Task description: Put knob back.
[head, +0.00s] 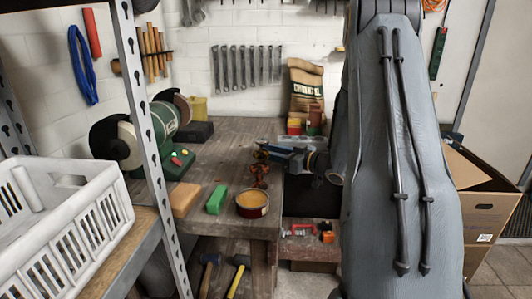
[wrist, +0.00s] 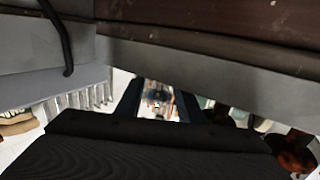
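In the head view, a rusty brown vise-like piece (head: 260,166) stands at the right front of the wooden workbench (head: 228,170). It also shows, blurred, at the lower right of the wrist view (wrist: 294,154). I cannot make out a separate knob in either view. My gripper's dark fingers (wrist: 157,104) stand apart in the wrist view, with a gap between them and only blurred background showing through. In the head view my arm covers much of the right side, and its end is over the bench's right edge, just right of the rusty piece. The fingertips are unclear there.
A green bench grinder (head: 163,122) stands at the bench's back left. An orange block (head: 185,199), a green block (head: 217,199) and a round tin (head: 252,204) line the front. A white crate (head: 60,225) is at left, a cardboard box (head: 485,205) at right.

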